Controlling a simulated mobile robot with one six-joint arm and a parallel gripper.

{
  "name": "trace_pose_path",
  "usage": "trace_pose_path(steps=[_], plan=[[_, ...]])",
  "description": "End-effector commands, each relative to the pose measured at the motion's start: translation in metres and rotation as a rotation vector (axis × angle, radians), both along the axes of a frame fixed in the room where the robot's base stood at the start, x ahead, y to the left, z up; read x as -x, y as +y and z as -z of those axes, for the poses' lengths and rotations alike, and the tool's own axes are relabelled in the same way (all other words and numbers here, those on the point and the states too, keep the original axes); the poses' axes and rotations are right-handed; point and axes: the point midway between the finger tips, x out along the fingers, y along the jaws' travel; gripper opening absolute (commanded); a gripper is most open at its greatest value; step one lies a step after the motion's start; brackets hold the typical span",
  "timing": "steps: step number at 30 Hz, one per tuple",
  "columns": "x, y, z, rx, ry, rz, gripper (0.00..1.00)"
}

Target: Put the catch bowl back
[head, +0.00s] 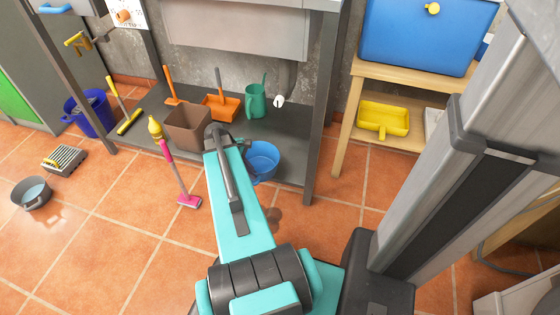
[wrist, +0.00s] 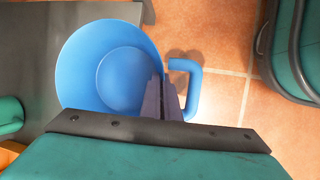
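A blue bowl with a side handle (head: 262,158) is at the front edge of the low dark shelf, partly hidden by my arm in the head view. In the wrist view the blue bowl (wrist: 95,65) fills the upper left, opening toward the camera, with its handle on the right. My gripper (wrist: 163,98) has its two fingers close together at the bowl's handle-side wall, and looks shut on it. The bowl overlaps both dark shelf and tiled floor in the wrist view. Whether it touches the shelf, I cannot tell.
The dark shelf (head: 140,135) holds a brown bin (head: 188,127), an orange dustpan (head: 221,107) and a green watering can (head: 256,100). A table leg (head: 317,120) stands right of the bowl. A pink-headed brush (head: 180,180) stands left; a grey bowl (head: 31,193) sits on the floor.

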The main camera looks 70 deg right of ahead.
Motion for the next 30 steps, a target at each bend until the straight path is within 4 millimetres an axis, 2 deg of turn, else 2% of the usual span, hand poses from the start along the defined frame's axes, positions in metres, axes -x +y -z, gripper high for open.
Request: trace_pose_path(steps=[21,25,30], plan=[[0.05,-0.115,0.015,0.001,0.0,0.003,0.0],[0.056,-0.129,0.016,0.001,0.0,0.001,0.0],[0.06,-0.135,0.014,0.0,0.001,0.0,0.0]])
